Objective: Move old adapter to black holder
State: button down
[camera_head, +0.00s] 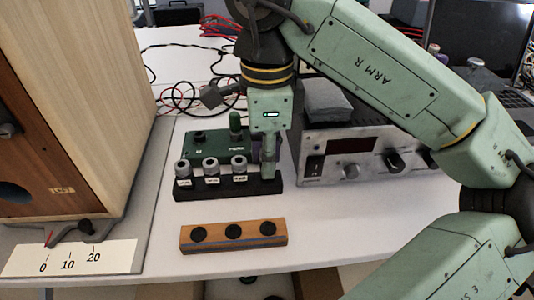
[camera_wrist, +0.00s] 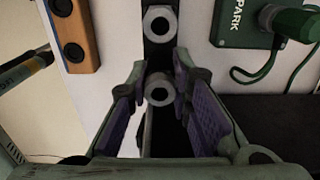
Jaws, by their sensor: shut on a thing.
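The black holder (camera_head: 228,190) stands on the white table, with three grey ringed adapters (camera_head: 211,166) upright in it in the head view, each above a white label. My gripper (camera_head: 267,170) points down at the holder's right end, right of these adapters. In the wrist view, its purple-padded fingers (camera_wrist: 158,80) are shut on a grey adapter (camera_wrist: 158,95), seen from above with a dark centre hole. Another adapter (camera_wrist: 160,24) stands just beyond. The held adapter is hidden in the head view; I cannot tell whether it is fully seated.
A wooden block (camera_head: 233,237) with three dark round holes lies in front. A green box (camera_head: 207,147) stands behind the holder. A grey instrument (camera_head: 365,153) is at right, a wooden speaker cabinet (camera_head: 82,100) at left. The table is clear right of the wooden block.

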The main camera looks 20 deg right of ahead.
jog(key=shift+f+b, duration=0.75)
jog(key=shift+f, duration=0.15)
dwell(0.3)
jog(key=c, duration=1.4)
grip_release()
jog(key=shift+o, duration=0.2)
jog(key=shift+r, duration=0.1)
jog(key=shift+r+p, duration=3.15)
jog(key=shift+r, duration=0.6)
jog(key=shift+f, duration=0.1)
